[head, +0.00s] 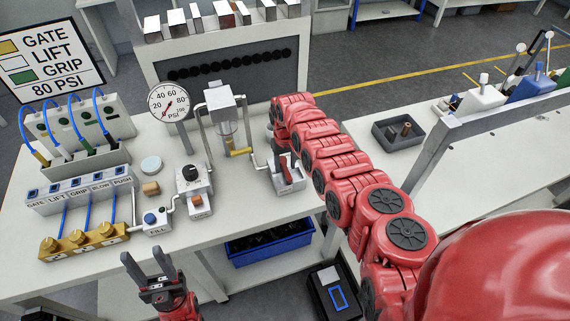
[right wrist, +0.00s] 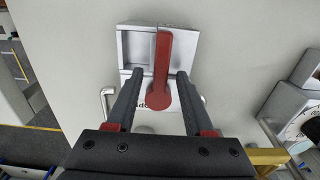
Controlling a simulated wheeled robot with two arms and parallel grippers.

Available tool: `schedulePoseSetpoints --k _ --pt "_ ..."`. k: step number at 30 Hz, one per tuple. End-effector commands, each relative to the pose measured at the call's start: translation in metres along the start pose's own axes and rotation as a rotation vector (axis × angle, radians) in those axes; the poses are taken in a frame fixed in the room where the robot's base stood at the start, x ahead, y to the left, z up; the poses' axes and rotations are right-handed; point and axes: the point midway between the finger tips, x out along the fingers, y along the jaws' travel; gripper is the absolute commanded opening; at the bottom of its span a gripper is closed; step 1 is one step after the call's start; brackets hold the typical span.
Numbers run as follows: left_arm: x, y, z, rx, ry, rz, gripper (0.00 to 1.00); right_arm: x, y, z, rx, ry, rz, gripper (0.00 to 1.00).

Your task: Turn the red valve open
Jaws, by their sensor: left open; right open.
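Lettering by the pivot is partly hidden. My right gripper (right wrist: 159,73) is open, with one finger on each side of the handle and gaps visible. In the head view my right arm largely hides that gripper. My left gripper (head: 150,262) is open and empty at the front edge.
A pressure gauge (head: 169,103), a clear filter bowl (head: 227,125) and a block with a black knob (head: 192,178) stand left of the valve. A labelled switch row (head: 80,190) and yellow manifold (head: 83,243) are farther left. A grey tray (head: 398,133) sits on the right table.

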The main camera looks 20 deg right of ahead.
Motion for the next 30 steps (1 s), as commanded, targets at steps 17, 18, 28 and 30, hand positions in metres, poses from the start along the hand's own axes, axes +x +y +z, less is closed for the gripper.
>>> schedulePoseSetpoints --k 17,18,28,30 --pt "0.0 0.0 0.0001 0.0 0.0 0.0 0.5 -0.0001 -0.0003 0.0 -0.001 0.0 0.0 0.0" --pt "0.0001 0.0 0.0 0.0 0.0 0.0 0.5 -0.0001 -0.0003 0.0 -0.001 0.0 0.0 0.0" --pt "0.0001 0.0 0.0 0.0 0.0 0.0 0.5 -0.0002 -0.0003 -0.0001 -0.001 0.0 0.0 0.0" --pt "0.0001 0.0 0.0 0.0 0.0 0.0 0.5 -0.0003 -0.0003 -0.0001 -0.001 0.0 0.0 0.0"
